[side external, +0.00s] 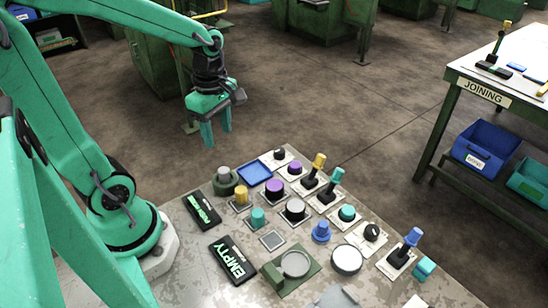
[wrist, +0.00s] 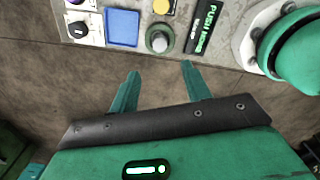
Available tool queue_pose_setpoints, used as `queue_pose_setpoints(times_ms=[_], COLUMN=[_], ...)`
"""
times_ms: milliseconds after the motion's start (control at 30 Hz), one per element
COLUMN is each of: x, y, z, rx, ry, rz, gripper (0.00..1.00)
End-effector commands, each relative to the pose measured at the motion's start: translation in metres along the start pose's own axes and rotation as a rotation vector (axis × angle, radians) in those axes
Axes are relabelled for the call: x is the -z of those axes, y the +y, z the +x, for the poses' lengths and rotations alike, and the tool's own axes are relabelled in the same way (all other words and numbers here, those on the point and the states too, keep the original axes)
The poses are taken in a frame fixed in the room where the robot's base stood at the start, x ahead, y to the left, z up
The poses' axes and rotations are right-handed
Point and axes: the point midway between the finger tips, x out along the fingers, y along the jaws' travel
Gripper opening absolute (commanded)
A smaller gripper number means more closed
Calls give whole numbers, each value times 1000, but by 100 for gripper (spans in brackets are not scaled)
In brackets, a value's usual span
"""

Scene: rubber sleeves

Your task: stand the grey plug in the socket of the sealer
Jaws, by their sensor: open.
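A grey plug-like cylinder (side external: 224,172) stands upright in a round dark green holder (side external: 226,187) at the panel's far left. The wrist view also shows the grey cylinder (wrist: 159,41) and the green ring (wrist: 149,51) around it. I cannot tell for sure that this holder is the sealer. My gripper (side external: 216,136) is open and empty, raised above and beyond the panel's far edge, apart from the cylinder. In the wrist view its fingers (wrist: 160,72) are spread, with the cylinder just beyond the tips.
A blue square tray (side external: 254,173) lies beside the holder; black plates, one reading EMPTY (side external: 233,261), lie nearer. Several buttons, knobs and upright levers (side external: 316,165) crowd the panel. A green base with a grey disc (side external: 294,265) sits in front. Air around my gripper is clear.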

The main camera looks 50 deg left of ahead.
Motion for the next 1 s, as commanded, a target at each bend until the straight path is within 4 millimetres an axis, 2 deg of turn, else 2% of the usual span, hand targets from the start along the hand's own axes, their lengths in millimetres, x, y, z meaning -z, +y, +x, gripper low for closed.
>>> queue_pose_setpoints(times_ms=[567,767,1000], x=[-1,-6,-14], y=[-1,-4,-12], z=[-2,-11,-30], rx=[-12,-59,-158], ry=[-2,-6,7], rz=[41,220,598], gripper=[48,48,48])
